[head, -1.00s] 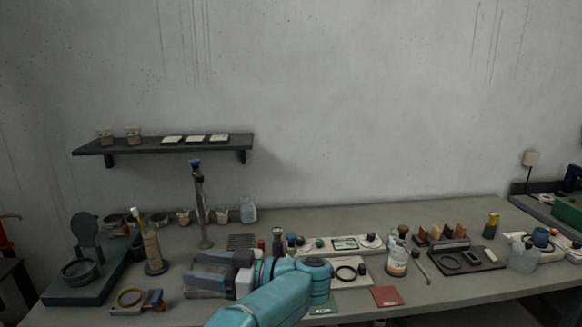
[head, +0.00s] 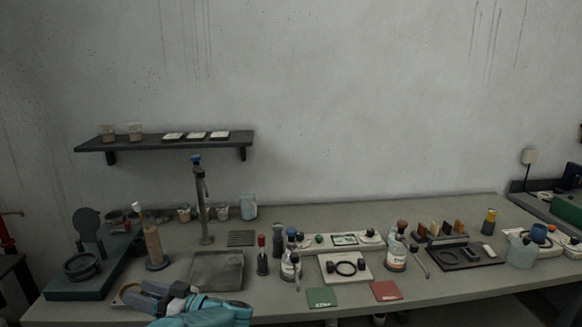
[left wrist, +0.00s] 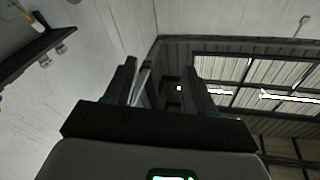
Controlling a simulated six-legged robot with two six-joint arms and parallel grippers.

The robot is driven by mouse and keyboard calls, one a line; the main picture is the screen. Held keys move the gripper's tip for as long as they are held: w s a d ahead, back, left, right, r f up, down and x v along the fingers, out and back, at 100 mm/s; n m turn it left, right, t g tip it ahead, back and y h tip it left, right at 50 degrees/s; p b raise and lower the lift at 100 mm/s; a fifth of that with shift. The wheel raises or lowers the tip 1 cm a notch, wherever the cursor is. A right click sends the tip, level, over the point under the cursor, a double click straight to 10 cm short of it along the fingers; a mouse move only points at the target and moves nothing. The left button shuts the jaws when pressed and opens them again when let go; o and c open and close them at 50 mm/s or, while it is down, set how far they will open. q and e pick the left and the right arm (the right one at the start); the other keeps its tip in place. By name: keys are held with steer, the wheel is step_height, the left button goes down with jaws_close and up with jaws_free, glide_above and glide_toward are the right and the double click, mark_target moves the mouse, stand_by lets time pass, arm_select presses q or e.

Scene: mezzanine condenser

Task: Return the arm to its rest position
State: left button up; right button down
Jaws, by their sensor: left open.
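My left gripper (head: 160,299) is low in the head view, in front of the bench's near edge at left, with its teal arm below it. In the left wrist view its two fingers (left wrist: 161,85) stand apart with nothing between them, and the ceiling and windows show beyond. My right gripper is in neither view.
The grey bench (head: 450,285) carries a square tray (head: 216,270), a tap (head: 203,205), several bottles, a green card (head: 321,297) and a red card (head: 386,291). A wall shelf (head: 165,143) hangs above at left.

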arm_select(q)
steer(key=s+d+f+m+t+h, duration=0.15)
steer(key=f+m+t+h, duration=0.45)
steer(key=f, duration=0.7)
steer(key=s+d+f+m+t+h, duration=0.1)
steer(key=s+f+m+t+h, duration=0.15)
steer(key=f+m+h, duration=0.7)
steer(key=s+d+f+n+g+h, duration=0.1)
steer(key=s+d+f+g+h, duration=0.1)
steer(key=s, duration=0.7)
steer(key=s+d+f+n+g+h, duration=0.2)
steer(key=s+d+f+g, duration=0.3)
steer(key=s+d, duration=0.4)
steer(key=s+d+f+n+g+h, duration=0.2)
steer(key=s+d+f+g+h, duration=0.2)
steer(key=s, duration=0.6)
step_height(320, 180, down, 2)
steer(key=shift+s+d+f+b, duration=0.1)
steer(key=shift+s+d+b, duration=0.25)
steer(key=shift+d, duration=0.75)
